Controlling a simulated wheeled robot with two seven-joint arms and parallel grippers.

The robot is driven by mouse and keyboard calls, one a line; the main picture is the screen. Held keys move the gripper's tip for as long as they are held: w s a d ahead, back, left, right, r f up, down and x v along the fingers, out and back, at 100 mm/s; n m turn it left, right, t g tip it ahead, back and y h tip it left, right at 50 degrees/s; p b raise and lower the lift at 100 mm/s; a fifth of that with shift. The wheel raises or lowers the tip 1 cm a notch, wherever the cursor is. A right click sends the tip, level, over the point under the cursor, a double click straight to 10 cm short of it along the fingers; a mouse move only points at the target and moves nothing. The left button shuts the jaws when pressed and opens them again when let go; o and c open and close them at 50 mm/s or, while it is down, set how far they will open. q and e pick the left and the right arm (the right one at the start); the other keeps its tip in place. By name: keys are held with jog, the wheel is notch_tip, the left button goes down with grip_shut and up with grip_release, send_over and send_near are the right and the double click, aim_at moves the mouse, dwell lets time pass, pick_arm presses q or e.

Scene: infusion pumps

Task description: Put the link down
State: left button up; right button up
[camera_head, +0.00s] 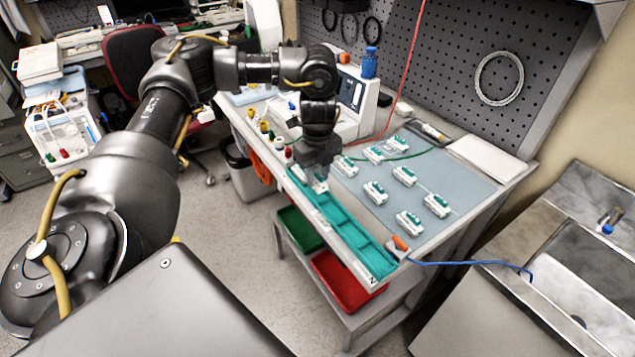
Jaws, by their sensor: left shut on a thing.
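My left gripper (318,176) is shut on a small white link (321,187) at the far part of the long teal tray (352,236) on the bench's front edge. The link is mostly hidden by the fingers, and I cannot tell whether it touches the tray floor. The tray's near compartments look empty. Several similar white-and-green units stand on the grey-blue mat (385,210) beside the tray, one of them at the near side (409,222). My right gripper is not in view.
A white machine (352,100) with a blue-capped bottle (369,64) stands behind the gripper. An orange-handled tool (400,243) lies near the tray's near end. Green (300,228) and red (345,284) bins sit below. A sink (575,265) is at right.

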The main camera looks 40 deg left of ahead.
aim_at(318, 181)
pick_arm(q)
jog(key=shift+f, duration=1.6)
jog(key=o, duration=1.1)
jog(key=shift+f, duration=0.1)
jog(key=shift+c, duration=0.2)
notch_tip(318, 181, up, 12)
jog(key=p, duration=0.1)
jog(key=shift+r, duration=0.2)
jog(key=shift+f, duration=0.1)
